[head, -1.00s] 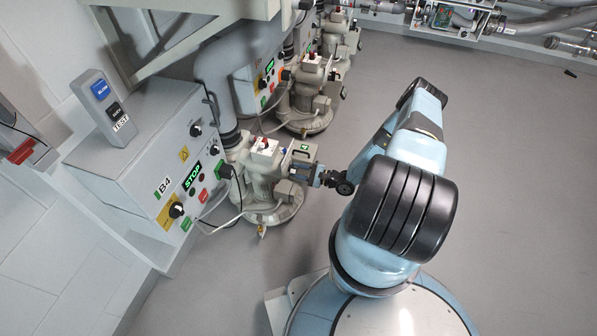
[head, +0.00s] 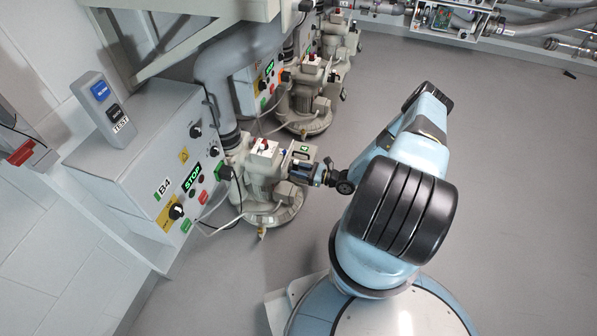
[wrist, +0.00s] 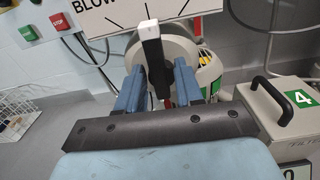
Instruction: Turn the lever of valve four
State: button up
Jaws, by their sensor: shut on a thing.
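The lever (wrist: 155,65) of valve four is a black bar with a pale tip, standing up between my blue fingers in the wrist view. Behind it is a round grey valve body (wrist: 181,52). My gripper (wrist: 158,88) is shut on the lever, with one finger on each side. In the head view my gripper (head: 303,171) reaches in from the right to the beige blower unit (head: 262,178) in front of the B4 cabinet. The lever is too small to make out there.
The grey B4 cabinet (head: 150,130) with STOP display, knobs and buttons stands at left. A fat grey pipe (head: 213,80) rises behind the blower, and a cable (head: 222,226) loops below. More blowers (head: 303,98) stand beyond.

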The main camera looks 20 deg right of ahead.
jog(key=shift+w+d+f+m, duration=0.1)
jog(key=shift+m, duration=1.25)
jog(key=shift+w+d+f+m, duration=0.1)
jog(key=shift+w+d+m, duration=0.05)
jog(key=shift+m, duration=1.25)
jog(key=shift+w+d+f+m, duration=0.1)
jog(key=shift+m, duration=1.25)
jog(key=o, duration=0.7)
jog(key=v, duration=1.3)
jog(key=shift+s+d, duration=0.25)
jog(key=shift+d, duration=0.1)
